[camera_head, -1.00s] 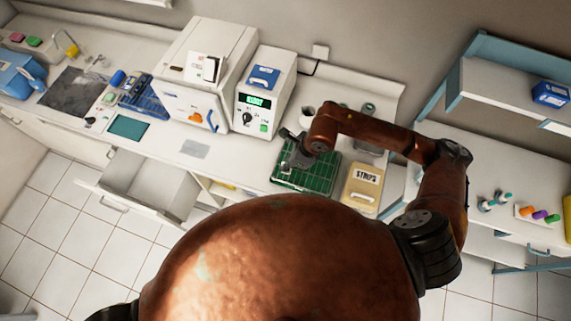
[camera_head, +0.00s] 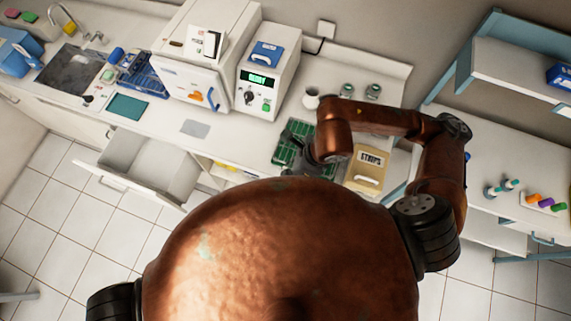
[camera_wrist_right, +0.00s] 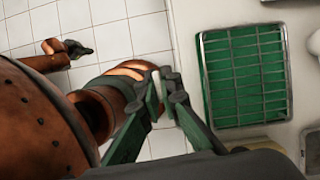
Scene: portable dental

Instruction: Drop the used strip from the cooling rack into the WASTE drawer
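The green cooling rack (camera_head: 283,157) sits on the counter, partly hidden by my right arm in the head view. In the right wrist view its grid (camera_wrist_right: 245,75) shows no strip on it. My right gripper (camera_head: 312,158) is over the rack's front edge in the head view. In the wrist view its fingertips (camera_wrist_right: 162,80) are nearly together with a thin pale-green sliver between them, which looks like the used strip. An open, empty-looking drawer (camera_head: 150,170) juts out to the left; no WASTE label is readable. My left gripper (camera_wrist_right: 78,49) shows small over the floor; its opening is unclear.
A tan STRIPS box (camera_head: 368,170) stands right of the rack. Behind are a unit with a lit display (camera_head: 268,75) and a white cabinet machine (camera_head: 205,60). A grey pad (camera_head: 195,128) lies left of the rack. The floor before the drawer is clear.

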